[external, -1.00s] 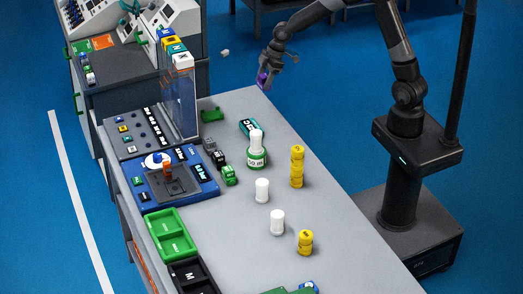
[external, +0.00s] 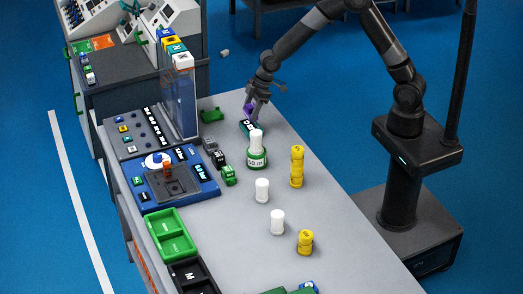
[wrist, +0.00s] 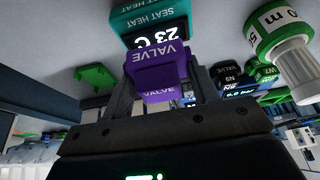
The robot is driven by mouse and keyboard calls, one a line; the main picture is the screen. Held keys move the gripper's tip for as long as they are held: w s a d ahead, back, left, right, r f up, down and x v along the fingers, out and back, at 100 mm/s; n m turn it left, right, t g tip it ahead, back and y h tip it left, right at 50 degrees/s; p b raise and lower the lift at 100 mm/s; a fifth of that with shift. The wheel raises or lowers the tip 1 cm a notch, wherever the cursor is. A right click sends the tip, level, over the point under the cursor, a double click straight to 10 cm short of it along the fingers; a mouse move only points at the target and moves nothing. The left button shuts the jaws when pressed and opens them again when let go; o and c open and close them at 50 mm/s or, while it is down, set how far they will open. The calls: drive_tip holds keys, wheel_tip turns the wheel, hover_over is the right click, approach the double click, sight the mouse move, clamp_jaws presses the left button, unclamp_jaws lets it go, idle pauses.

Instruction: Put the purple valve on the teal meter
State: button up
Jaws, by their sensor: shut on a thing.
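The purple valve (wrist: 157,68) is a block marked VALVE, held between the fingers of my gripper (wrist: 163,85) in the wrist view. In the external view the purple valve (external: 248,110) shows at the tip of my gripper (external: 255,106), just above the teal meter (external: 246,127). In the external view the gripper and valve partly hide the meter.
A white bottle with a green band (external: 257,150) stands close in front of the meter. Small dark and green blocks (external: 218,158) lie to the left, beside a blue test panel (external: 195,178). A green part (external: 212,115) lies behind.

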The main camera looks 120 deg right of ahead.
drive_tip(key=shift+f, duration=1.85)
drive_tip(key=shift+f, duration=0.1)
drive_tip(key=o, duration=1.1)
drive_tip(key=shift+f, duration=0.1)
drive_tip(key=shift+c, duration=0.2)
